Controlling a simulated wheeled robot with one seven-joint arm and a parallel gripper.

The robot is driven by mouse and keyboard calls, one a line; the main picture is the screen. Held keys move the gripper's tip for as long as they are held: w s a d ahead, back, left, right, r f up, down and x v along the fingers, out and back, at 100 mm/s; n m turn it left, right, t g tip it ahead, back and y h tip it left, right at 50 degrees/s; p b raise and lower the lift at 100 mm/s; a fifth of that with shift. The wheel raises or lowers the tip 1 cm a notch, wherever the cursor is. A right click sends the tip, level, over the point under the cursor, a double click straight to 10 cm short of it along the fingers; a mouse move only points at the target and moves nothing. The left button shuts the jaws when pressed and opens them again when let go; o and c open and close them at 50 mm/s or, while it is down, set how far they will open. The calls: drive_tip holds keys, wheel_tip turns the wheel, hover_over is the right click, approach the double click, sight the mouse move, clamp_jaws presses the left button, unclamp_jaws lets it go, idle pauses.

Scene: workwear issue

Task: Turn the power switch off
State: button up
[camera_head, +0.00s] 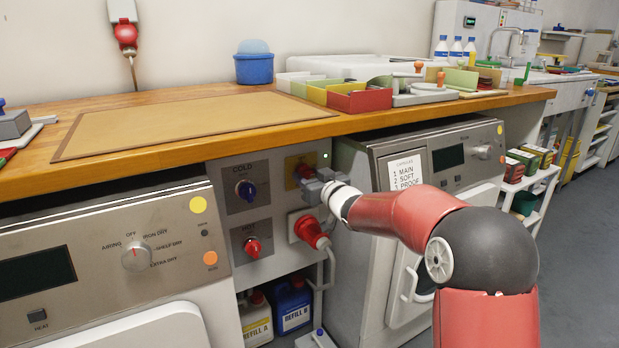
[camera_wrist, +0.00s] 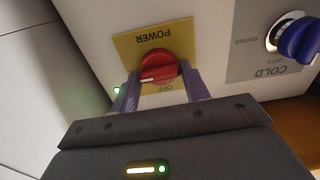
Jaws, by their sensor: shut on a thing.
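The power switch is a red rotary knob (camera_wrist: 157,66) on a yellow plate (camera_wrist: 128,47) marked POWER, which appears upside down in the wrist view. An OFF label (camera_wrist: 168,88) shows beside the knob, partly cut off by my gripper. The knob has a white line pointing toward the picture's left. My gripper (camera_wrist: 160,72) has one finger on each side of the knob and is shut on it. In the head view, my gripper (camera_head: 308,178) reaches the yellow plate (camera_head: 294,162) under the worktop and mostly hides the knob.
A blue COLD knob (camera_head: 246,190) and a red HOT knob (camera_head: 253,247) sit left of the switch. A red plug (camera_head: 311,231) is just below my gripper. The wooden worktop (camera_head: 190,80) overhangs above. A small green light (camera_wrist: 117,91) glows near the plate.

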drive_tip(key=shift+f, duration=0.1)
drive_tip(key=n+b, duration=0.3)
drive_tip(key=n, duration=0.1)
drive_tip(key=shift+f, duration=0.15)
drive_tip(key=n+b, duration=0.4)
drive_tip(key=n, duration=0.1)
drive_tip(key=shift+s, duration=0.1)
drive_tip(key=n+b, duration=0.3)
drive_tip(key=n, duration=0.1)
drive_tip(key=shift+a+n, duration=0.1)
drive_tip(key=shift+n, duration=0.3)
drive_tip(key=shift+n+b, duration=0.9)
drive_tip(key=shift+n, duration=1)
drive_tip(key=o, duration=1)
